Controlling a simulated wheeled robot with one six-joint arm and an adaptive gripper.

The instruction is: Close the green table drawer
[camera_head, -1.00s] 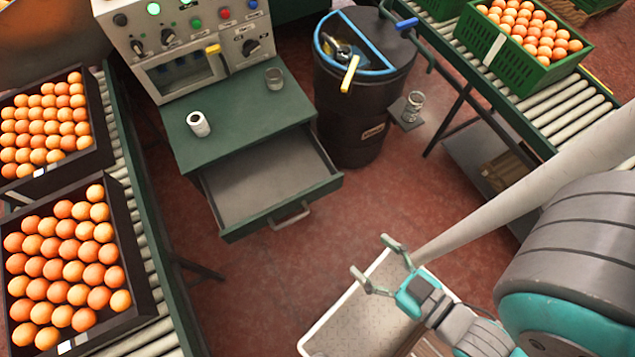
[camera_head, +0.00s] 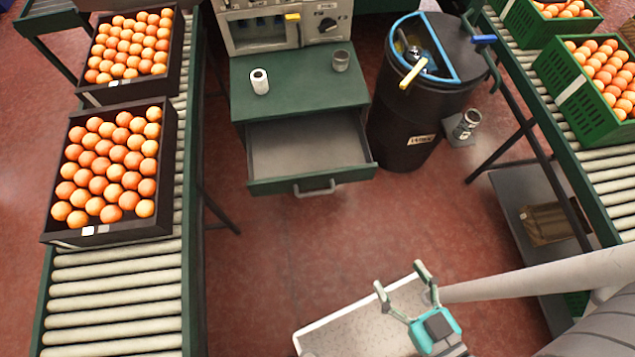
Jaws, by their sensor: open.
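The green table (camera_head: 290,97) stands at the upper middle of the head view. Its drawer (camera_head: 313,184) is pulled out toward me, and its grey inside looks empty. A grey bar handle (camera_head: 315,188) is on the drawer's front. My gripper (camera_head: 400,275) is at the lower right, below the drawer in the picture and apart from it. Its two fingers are spread and nothing is between them.
A white cup (camera_head: 260,81) and a grey cup (camera_head: 340,61) stand on the table top. A black barrel (camera_head: 405,137) is right of the drawer. Red floor (camera_head: 300,255) between is clear.

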